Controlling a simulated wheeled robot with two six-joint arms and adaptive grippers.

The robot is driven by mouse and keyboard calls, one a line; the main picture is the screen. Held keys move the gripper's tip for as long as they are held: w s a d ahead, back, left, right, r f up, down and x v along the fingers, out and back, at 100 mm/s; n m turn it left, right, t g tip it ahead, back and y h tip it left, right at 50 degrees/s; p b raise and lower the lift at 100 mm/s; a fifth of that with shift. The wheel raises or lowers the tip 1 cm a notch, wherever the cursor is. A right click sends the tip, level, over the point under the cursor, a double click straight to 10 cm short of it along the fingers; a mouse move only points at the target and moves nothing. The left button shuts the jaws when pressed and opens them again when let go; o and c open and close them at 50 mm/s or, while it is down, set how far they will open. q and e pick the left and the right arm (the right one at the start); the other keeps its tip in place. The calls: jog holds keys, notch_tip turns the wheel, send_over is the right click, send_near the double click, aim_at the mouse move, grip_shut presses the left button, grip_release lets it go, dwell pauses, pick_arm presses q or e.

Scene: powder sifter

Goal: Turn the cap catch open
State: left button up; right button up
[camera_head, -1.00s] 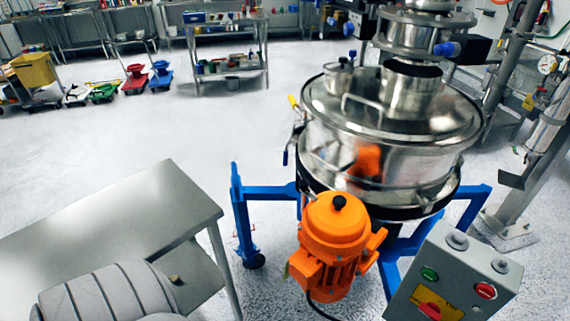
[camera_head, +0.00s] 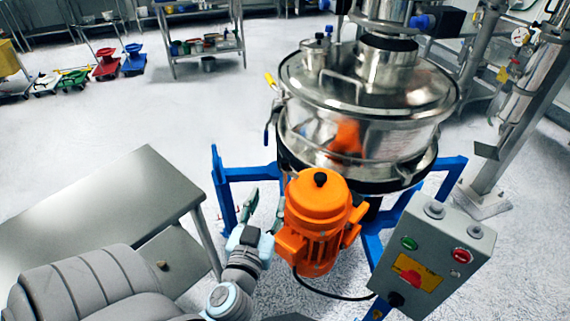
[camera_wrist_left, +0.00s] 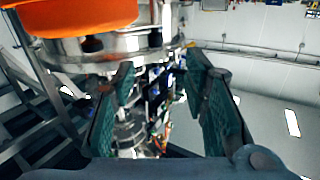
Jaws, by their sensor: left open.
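The steel sifter (camera_head: 350,130) stands right of centre in the head view, with a round lid (camera_head: 365,85). A small capped port (camera_head: 316,52) is on the lid's left part. A yellow-ended handle (camera_head: 270,80) and a dark blue lever (camera_head: 267,134) are at the sifter's left rim; I cannot tell which part is the cap catch. My left gripper (camera_head: 265,208) is open, left of the orange motor (camera_head: 318,215) and below the rim, apart from the lever. In the left wrist view its two green-padded fingers (camera_wrist_left: 160,80) are spread, with blurred metal parts beyond. My right gripper is not in view.
A grey steel table (camera_head: 110,210) is at left. The grey control box (camera_head: 430,255) is at lower right. The blue frame (camera_head: 228,190) surrounds the sifter's base. In the wrist view an orange body (camera_wrist_left: 70,18) is at top left. Open floor lies at left beyond the table.

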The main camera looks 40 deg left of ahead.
pick_arm(q)
jog(key=p, duration=0.2)
send_near(283, 165)
jog(key=w, duration=0.1)
jog(key=x, duration=1)
jog(key=shift+w+a+p, duration=0.15)
jog(key=shift+a+p, duration=0.05)
jog(key=shift+p, duration=0.15)
jog(key=shift+c, duration=0.2)
grip_shut()
